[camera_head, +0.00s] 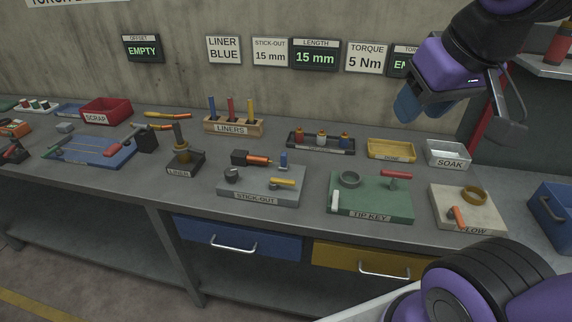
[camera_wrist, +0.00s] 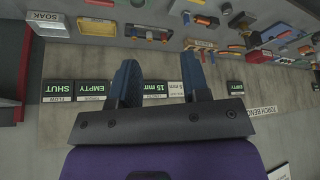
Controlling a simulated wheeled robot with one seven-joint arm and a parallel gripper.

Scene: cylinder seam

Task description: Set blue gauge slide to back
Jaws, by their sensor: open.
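The grey STICK-OUT block (camera_head: 262,187) sits on the bench in the middle of the head view. A small upright blue piece (camera_head: 284,159), which looks like the blue gauge slide, stands at its back edge. A yellow piece (camera_head: 283,182) and a dark round socket (camera_head: 231,175) are also on the block. My gripper (camera_head: 415,106) is high at the upper right in the head view, far from the block. In the wrist view its two blue fingers (camera_wrist: 161,78) are apart with nothing between them. The slide is too small to make out surely in the wrist view.
A black and orange torch piece (camera_head: 251,158) lies just behind the block. The LINERS rack (camera_head: 233,126) and a dark tray with several bottles (camera_head: 321,143) stand behind. The green TIP KEY plate (camera_head: 370,197) is to the right, the LINER stand (camera_head: 184,162) to the left.

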